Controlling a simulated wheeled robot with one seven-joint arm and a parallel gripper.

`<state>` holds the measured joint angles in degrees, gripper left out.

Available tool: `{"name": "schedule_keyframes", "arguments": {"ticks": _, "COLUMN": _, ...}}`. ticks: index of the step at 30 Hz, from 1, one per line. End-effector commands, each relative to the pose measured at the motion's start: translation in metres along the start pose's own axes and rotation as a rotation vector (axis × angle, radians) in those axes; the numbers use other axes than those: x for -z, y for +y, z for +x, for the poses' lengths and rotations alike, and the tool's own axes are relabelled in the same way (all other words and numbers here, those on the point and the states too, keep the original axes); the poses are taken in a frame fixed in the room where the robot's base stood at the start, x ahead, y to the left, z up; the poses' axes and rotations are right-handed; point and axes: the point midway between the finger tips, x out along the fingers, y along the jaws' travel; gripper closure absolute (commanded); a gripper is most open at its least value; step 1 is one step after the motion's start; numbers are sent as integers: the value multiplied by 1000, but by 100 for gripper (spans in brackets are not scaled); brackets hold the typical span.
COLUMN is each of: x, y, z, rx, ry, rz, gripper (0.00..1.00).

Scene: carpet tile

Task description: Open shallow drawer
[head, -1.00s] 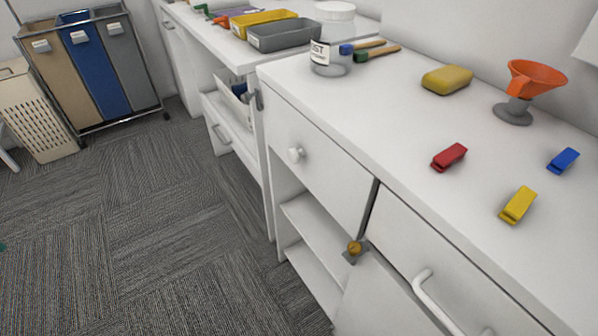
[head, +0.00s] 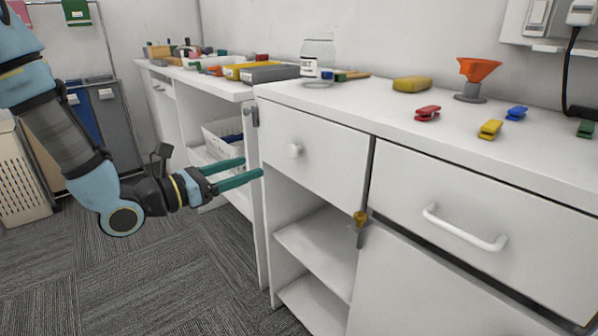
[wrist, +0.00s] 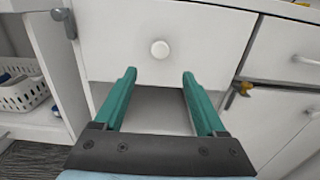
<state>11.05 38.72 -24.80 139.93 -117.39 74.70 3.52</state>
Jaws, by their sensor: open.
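A white drawer front (head: 322,159) with a round white knob (head: 294,150) sits under the left part of the near countertop, closed. A wider white drawer (head: 484,205) with a bar handle (head: 464,228) is to its right, also closed. My gripper (head: 254,169) is open and empty, to the left of the knob in the head view. In the wrist view the two green fingers of my gripper (wrist: 158,75) point at the knobbed drawer, and the knob (wrist: 160,49) shows beyond and between the fingertips, apart from them.
An open shelf space (head: 318,245) lies below the knobbed drawer. A brass-coloured latch (head: 360,218) sticks out between the units.

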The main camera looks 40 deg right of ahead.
Motion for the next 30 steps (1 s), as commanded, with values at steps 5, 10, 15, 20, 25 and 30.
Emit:
{"name": "schedule_keyframes", "arguments": {"ticks": 5, "x": -1, "y": 0, "z": 20, "rx": 0, "ry": -2, "rz": -1, "gripper": 27}}
{"name": "schedule_keyframes", "arguments": {"ticks": 10, "x": -1, "y": 0, "z": 52, "rx": 1, "ry": -2, "rz": 0, "gripper": 27}}
{"name": "schedule_keyframes", "arguments": {"ticks": 15, "x": 0, "y": 0, "z": 81, "rx": 0, "ry": 0, "rz": -2, "gripper": 27}}
{"name": "schedule_keyframes", "arguments": {"ticks": 20, "x": -1, "y": 1, "z": 99, "rx": -2, "ry": 0, "rz": -1, "gripper": 27}}
{"name": "schedule_keyframes", "arguments": {"ticks": 25, "x": 0, "y": 1, "z": 106, "rx": -3, "ry": 2, "rz": -2, "gripper": 27}}
{"name": "schedule_keyframes", "arguments": {"ticks": 30, "x": 0, "y": 1, "z": 106, "rx": -3, "ry": 1, "rz": -2, "gripper": 27}}
